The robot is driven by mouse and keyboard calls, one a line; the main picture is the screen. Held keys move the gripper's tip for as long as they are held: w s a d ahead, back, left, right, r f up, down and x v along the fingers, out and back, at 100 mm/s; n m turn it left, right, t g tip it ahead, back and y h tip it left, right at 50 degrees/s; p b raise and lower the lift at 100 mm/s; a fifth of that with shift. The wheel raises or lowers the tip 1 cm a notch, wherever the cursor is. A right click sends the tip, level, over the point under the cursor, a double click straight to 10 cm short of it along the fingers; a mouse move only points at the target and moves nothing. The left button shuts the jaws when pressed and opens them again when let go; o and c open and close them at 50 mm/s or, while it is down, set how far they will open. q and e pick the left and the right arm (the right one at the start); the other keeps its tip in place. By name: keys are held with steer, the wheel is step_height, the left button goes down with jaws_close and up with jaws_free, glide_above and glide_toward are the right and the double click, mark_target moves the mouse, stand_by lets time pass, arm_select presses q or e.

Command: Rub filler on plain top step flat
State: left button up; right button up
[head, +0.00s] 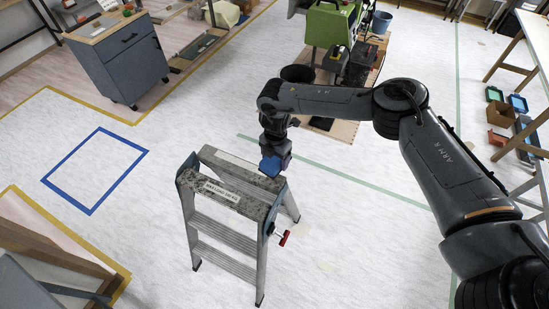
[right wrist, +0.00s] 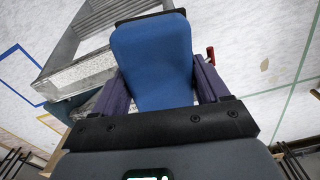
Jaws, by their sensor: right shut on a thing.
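A grey metal stepladder (head: 225,225) stands on the pale floor in the middle of the head view. Its speckled grey top step (head: 252,206) carries a white load label (head: 222,193). A pale strip (head: 236,160) lies along the far side of the top; I cannot tell whether it is filler. My right gripper (head: 274,158) is shut on a blue block (right wrist: 155,60), held between purple fingers at the right end of the ladder top. Whether the block touches the step is unclear. Part of the speckled step (right wrist: 82,72) shows left of the block. My left gripper is not in view.
A red handle (head: 284,238) sticks out from the ladder's right side. A blue-grey cabinet (head: 122,62) stands at the upper left, beside a blue floor square (head: 70,187). A green machine (head: 328,25) stands at the back. The floor left of the ladder is clear.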

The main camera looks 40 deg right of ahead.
steer(key=shift+r, duration=0.15)
steer(key=shift+f+b, duration=1.5)
steer(key=shift+f, duration=1.8)
